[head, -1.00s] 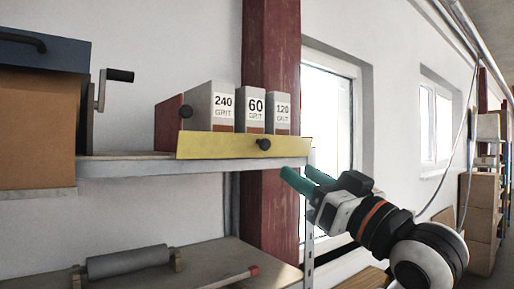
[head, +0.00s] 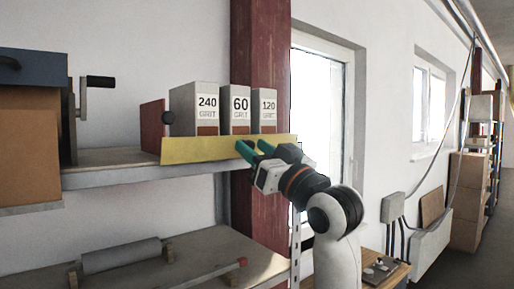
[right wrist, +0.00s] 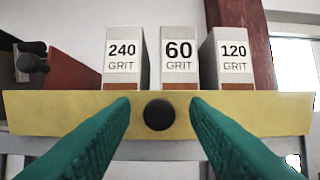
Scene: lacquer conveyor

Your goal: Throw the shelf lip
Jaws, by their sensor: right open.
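The yellow shelf lip (head: 200,150) runs along the front edge of the shelf, below the grit boxes. It stands up in front of their lower parts. In the right wrist view, the lip (right wrist: 60,112) spans the picture, with a round black knob (right wrist: 158,115) at its middle. My right gripper (head: 251,148) is open. Its two green fingers (right wrist: 158,122) stand left and right of the knob, and I cannot tell whether they touch it. In the head view the gripper hides the knob. My left gripper is not in view.
Boxes marked 240 (head: 196,112), 60 (head: 236,112) and 120 (head: 265,112) stand behind the lip. A dark red panel (head: 152,128) with a black knob stands to their left. A crank box (head: 30,130) is at far left. A roller (head: 120,257) lies on the lower shelf (head: 215,262).

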